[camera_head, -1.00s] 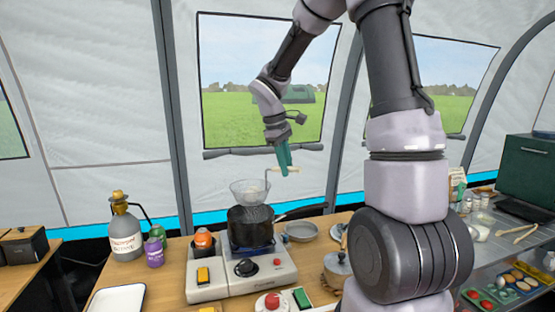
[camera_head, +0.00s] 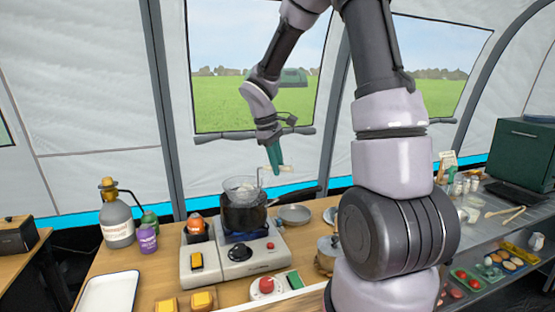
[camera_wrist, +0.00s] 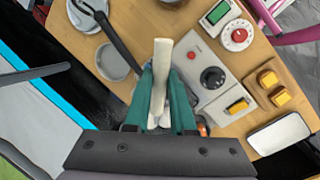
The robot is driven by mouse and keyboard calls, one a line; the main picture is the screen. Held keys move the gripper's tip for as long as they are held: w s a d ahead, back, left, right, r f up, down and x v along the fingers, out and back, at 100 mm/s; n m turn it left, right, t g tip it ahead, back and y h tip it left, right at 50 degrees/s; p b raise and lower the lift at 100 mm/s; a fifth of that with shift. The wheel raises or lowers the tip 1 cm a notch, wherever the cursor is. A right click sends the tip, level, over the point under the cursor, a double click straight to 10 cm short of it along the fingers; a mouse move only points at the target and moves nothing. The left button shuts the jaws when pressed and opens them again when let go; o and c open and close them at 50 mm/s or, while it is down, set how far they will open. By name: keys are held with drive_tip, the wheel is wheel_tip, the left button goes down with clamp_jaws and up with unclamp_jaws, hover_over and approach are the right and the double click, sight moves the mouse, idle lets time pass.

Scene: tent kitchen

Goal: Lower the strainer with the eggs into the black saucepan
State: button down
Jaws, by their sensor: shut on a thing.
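My gripper (camera_head: 274,168), with teal fingers, is shut on the pale handle of the strainer above and right of the black saucepan. The wrist view shows the fingers (camera_wrist: 160,100) on both sides of this pale handle (camera_wrist: 162,65). The mesh strainer (camera_head: 240,184) is upright, its bowl at the mouth of the black saucepan (camera_head: 236,216) and its rim above the pan's rim. I cannot tell how deep the bowl sits, nor make out the eggs. In the wrist view the gripper hides the strainer bowl and most of the pan.
The stove (camera_head: 240,258) has a black knob. A grey pan (camera_head: 293,214) stands to its right, a lidded pot (camera_head: 327,250) farther right. An orange-topped container (camera_head: 197,228), purple bottle (camera_head: 146,238) and grey canister (camera_head: 116,222) stand left. A white tray (camera_head: 108,290) lies front left.

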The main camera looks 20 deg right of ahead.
drive_tip(key=a+x, duration=0.2)
drive_tip(key=x, duration=0.5)
drive_tip(key=shift+d+f, duration=0.15)
drive_tip(key=shift+f, duration=1.1)
idle(0.7)
drive_tip(key=c, duration=0.7)
unclamp_jaws()
drive_tip(key=v, duration=1)
drive_tip(key=shift+r, duration=0.4)
drive_tip(key=shift+s, duration=0.1)
